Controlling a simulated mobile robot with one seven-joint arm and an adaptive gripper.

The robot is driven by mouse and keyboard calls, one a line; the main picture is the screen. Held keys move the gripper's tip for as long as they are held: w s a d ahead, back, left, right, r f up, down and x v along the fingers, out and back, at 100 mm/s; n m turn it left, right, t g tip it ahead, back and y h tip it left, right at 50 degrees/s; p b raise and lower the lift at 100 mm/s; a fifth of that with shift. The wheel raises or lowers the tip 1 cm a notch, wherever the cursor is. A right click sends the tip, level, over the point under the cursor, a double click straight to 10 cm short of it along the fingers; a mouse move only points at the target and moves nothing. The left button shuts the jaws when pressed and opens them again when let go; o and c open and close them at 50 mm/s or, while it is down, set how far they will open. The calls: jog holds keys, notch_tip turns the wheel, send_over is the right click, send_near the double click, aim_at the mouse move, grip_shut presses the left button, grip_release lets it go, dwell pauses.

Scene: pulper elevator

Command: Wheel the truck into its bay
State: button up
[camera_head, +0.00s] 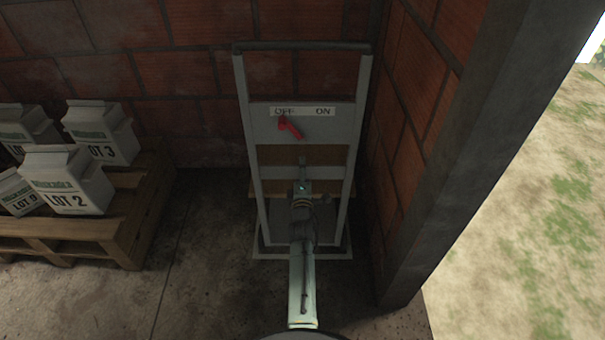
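The truck, a tall grey hand truck (246,110), stands upright close to the brick wall, left of the corner pillar. Its dark top bar is at the back and a pale flat plate (340,253) is at its foot. A grey panel marked OFF and ON, with a red lever (290,127) near OFF, shows between its rails. My arm reaches forward from the bottom centre, and my gripper (303,164) is in front of the truck's middle, between the rails. The fingers are small and dark; I cannot tell whether they touch a crossbar. No clear bay marking shows.
A wooden pallet (130,250) with several white lot boxes (68,185) stands at the left. A brick wall end and grey pillar (470,150) close off the right, with open ground beyond. The concrete floor (190,255) between pallet and truck is clear.

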grip_shut()
jog(key=shift+f, duration=0.15)
jog(key=shift+f, duration=0.15)
jog(key=shift+f, duration=0.1)
dwell(0.4)
